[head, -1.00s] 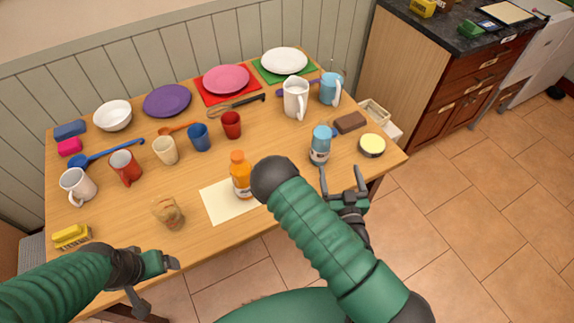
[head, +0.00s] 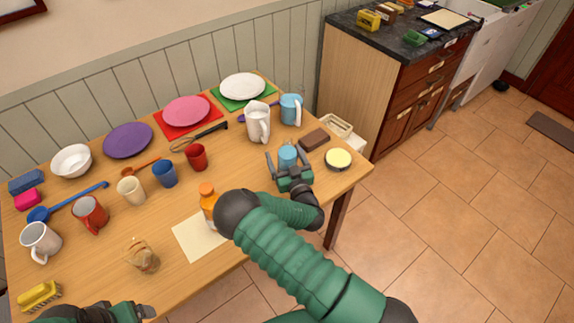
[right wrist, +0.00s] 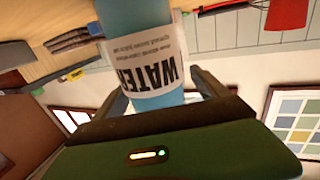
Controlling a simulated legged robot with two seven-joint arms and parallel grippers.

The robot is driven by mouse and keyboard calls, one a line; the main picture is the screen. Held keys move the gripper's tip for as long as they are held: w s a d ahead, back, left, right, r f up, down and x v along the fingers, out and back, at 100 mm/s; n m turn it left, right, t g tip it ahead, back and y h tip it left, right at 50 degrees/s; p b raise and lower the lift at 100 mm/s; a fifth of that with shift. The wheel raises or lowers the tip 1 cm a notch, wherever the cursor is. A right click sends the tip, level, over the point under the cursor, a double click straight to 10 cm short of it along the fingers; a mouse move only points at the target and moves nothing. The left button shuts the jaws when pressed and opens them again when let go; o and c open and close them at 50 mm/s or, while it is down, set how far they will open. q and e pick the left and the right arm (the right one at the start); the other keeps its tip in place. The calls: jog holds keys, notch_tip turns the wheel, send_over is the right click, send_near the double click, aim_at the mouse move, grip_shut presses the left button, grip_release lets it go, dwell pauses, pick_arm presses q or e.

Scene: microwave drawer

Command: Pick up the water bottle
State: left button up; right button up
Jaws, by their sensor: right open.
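The water bottle (head: 287,154) is light blue and stands upright on the table's right part, its lower part hidden by my right gripper. In the right wrist view the bottle (right wrist: 140,22) appears upside down with a white "WATER" label. My right gripper (head: 289,160) is open, with one finger on each side of the bottle; it also shows in the right wrist view (right wrist: 162,88). I cannot tell whether either finger touches it. My left gripper (head: 145,311) is at the bottom left by the table's front edge, partly cut off; its jaw state is unclear.
The brown block (head: 314,139) and the yellow-topped round tin (head: 338,159) stand close right of the bottle. A white pitcher (head: 258,122) and blue mug (head: 291,108) stand behind it. An orange bottle (head: 207,198) is partly behind my right arm.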

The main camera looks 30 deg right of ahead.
jog(key=shift+w+d+f, duration=0.15)
jog(key=shift+w+d, duration=0.05)
jog(key=shift+d, duration=0.25)
jog(key=shift+c, duration=0.2)
jog(key=shift+a, duration=0.3)
jog(key=c, duration=0.9)
jog(key=shift+d, duration=0.15)
grip_shut()
